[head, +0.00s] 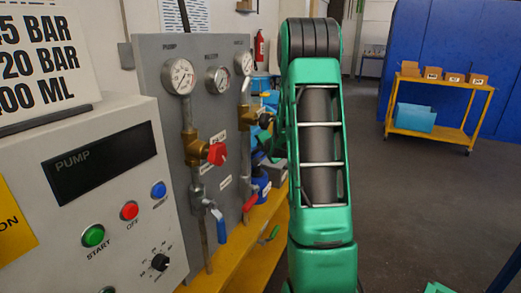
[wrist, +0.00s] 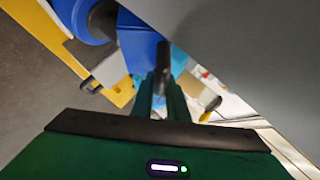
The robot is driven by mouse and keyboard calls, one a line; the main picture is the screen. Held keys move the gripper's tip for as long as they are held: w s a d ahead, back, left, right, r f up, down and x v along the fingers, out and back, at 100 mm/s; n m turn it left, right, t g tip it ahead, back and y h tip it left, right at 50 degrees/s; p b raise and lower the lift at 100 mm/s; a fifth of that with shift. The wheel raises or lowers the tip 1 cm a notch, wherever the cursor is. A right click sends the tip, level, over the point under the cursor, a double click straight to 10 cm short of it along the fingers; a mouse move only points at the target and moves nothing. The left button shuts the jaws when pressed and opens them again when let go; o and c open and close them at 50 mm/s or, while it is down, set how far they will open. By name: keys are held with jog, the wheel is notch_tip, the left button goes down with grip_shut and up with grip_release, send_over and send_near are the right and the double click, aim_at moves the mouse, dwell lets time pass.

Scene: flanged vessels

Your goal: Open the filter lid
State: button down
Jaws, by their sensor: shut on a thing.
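In the wrist view, my gripper (wrist: 161,84) is shut on a slim dark handle (wrist: 163,54) that stands in front of a blue lid-like part (wrist: 138,42). A blue round body with a dark centre (wrist: 82,18) is beside it at the upper left. Whether the lid is raised or seated cannot be told. In the head view, the blue filter vessel (head: 262,186) shows only in part, low between the grey panel and my green arm. My gripper's fingers are not clear there.
The grey panel (head: 215,120) with gauges, a red valve handle (head: 217,154) and a blue lever (head: 220,226) stands close to the left of my arm. A yellow bench (head: 232,250) runs below it. Open floor and a yellow trolley (head: 437,133) are at the right.

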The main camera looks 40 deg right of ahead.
jog(key=c, duration=1.7)
grip_release()
jog(key=shift+f, duration=0.1)
jog(key=shift+c, duration=0.2)
jog(key=shift+s+a+r, duration=0.2)
jog(key=shift+s+r, duration=0.05)
jog(key=shift+s, duration=0.1)
jog(key=v, duration=0.9)
jog(key=shift+s+a, duration=0.2)
jog(key=shift+a, duration=0.1)
jog(key=shift+r, duration=0.1)
